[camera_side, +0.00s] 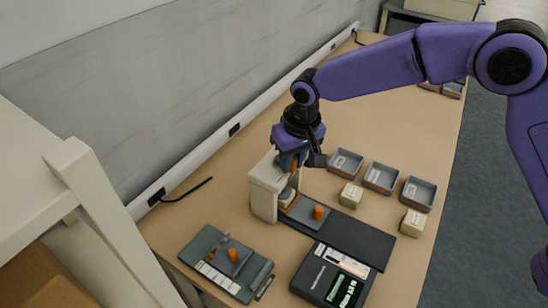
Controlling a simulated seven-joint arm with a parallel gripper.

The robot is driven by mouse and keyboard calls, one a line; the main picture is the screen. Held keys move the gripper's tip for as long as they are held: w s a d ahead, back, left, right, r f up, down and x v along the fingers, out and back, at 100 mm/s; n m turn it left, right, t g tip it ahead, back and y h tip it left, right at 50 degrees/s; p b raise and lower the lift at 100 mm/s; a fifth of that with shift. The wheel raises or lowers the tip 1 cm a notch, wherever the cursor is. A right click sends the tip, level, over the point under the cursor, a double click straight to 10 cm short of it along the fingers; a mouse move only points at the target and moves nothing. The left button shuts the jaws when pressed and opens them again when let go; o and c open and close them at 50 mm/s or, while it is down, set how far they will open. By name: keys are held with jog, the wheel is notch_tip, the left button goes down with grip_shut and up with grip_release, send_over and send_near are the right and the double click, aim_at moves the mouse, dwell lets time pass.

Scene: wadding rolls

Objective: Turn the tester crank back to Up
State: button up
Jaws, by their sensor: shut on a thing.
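The tester (263,192) is a cream upright housing on a dark base, standing near the wall side of the bench. My gripper (294,164) points down at the tester's top right side and is shut on the crank there. Only a small orange bit of the crank (296,168) shows between the dark fingers; the rest is hidden, so its angle and any Up mark cannot be read. A grey plate with an orange roll (318,212) lies at the tester's foot.
A dark box with a lit display (333,278) stands in front. A green board (226,262) with an orange piece lies at left. Grey trays (381,178) and small cream boxes (350,195) stand to the right. The bench beyond the trays is mostly clear.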

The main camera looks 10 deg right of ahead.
jog(key=shift+w+d, duration=0.2)
jog(key=shift+d, duration=0.05)
jog(key=shift+w+d+r, duration=0.1)
jog(key=shift+w+d, duration=0.7)
jog(key=shift+w, duration=0.15)
jog(key=shift+w, duration=0.25)
jog(key=shift+w+d, duration=0.15)
jog(key=shift+w, duration=0.9)
